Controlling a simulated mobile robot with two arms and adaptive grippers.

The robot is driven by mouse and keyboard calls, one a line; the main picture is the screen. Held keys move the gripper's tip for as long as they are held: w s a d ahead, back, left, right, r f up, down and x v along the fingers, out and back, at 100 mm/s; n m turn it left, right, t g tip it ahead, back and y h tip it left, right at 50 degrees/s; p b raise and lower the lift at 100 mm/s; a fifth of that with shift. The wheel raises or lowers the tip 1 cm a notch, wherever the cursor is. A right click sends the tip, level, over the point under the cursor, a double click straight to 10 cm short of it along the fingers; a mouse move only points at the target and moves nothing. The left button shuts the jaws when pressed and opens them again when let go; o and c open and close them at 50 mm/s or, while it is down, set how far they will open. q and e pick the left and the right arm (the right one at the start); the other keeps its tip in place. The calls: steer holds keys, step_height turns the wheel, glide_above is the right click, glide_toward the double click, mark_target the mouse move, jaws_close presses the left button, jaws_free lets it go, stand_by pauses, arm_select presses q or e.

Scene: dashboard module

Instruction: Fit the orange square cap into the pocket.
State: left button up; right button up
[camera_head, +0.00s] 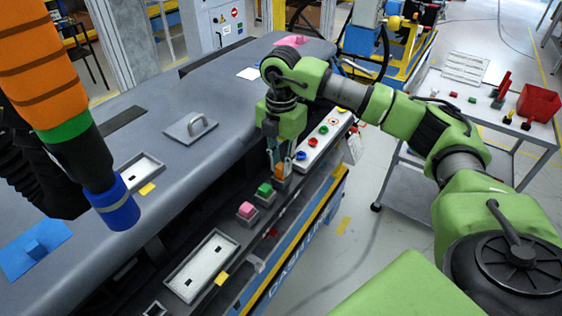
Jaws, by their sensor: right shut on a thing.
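My right gripper (278,163) points down over the row of small grey holders on the dashboard's front ledge. It is shut on the orange square cap (279,172). The cap is at or just above a small grey pocket (280,182) at the far end of that row; I cannot tell whether it is seated. The fingers hide part of the cap, and the cap hides the pocket's opening. My left gripper does not show.
A green cap (265,189) and a pink cap (246,209) sit in neighbouring holders. A button panel (322,139) lies just beyond the gripper. A tray (201,265) lies nearer. A cart (475,105) stands right.

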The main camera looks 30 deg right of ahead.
mark_target(281, 166)
steer(key=shift+f, duration=0.4)
steer(key=o, duration=0.9)
steer(key=shift+r, duration=0.15)
step_height(281, 166, up, 12)
steer(key=shift+f, duration=0.1)
